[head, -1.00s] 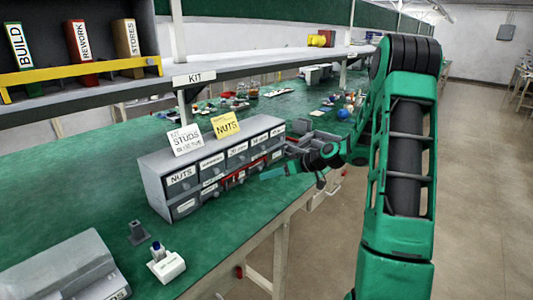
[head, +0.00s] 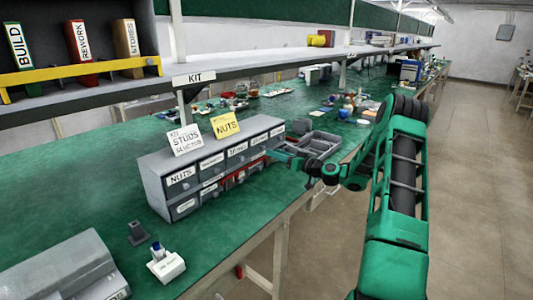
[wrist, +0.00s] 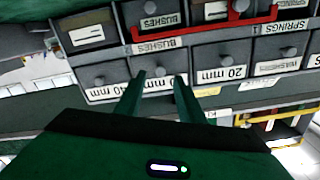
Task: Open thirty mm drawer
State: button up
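The grey drawer cabinet (head: 160,190) stands on the green bench, its labelled fronts facing me. My gripper (head: 270,155) is at the cabinet's right end. In the wrist view, where the labels appear upside down, my gripper (wrist: 160,74) is open with a finger on each side of a small round knob (wrist: 160,71). The label of that drawer (wrist: 159,84) is partly covered by the fingers; I cannot read its number surely. The neighbouring drawer to its right (wrist: 222,60) reads 20 mm. These drawers look shut. I cannot tell whether the fingers touch the knob.
A red frame (wrist: 205,32) runs across neighbouring bushes drawers. A grey divided tray (head: 310,145) lies beyond the cabinet. STUDS and NUTS cards (head: 225,124) stand on top. A shelf (head: 240,68) hangs above the bench.

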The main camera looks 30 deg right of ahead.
aim_at(264, 149)
jog(key=shift+x, duration=2.55)
grip_shut()
jog(key=shift+a, duration=0.1)
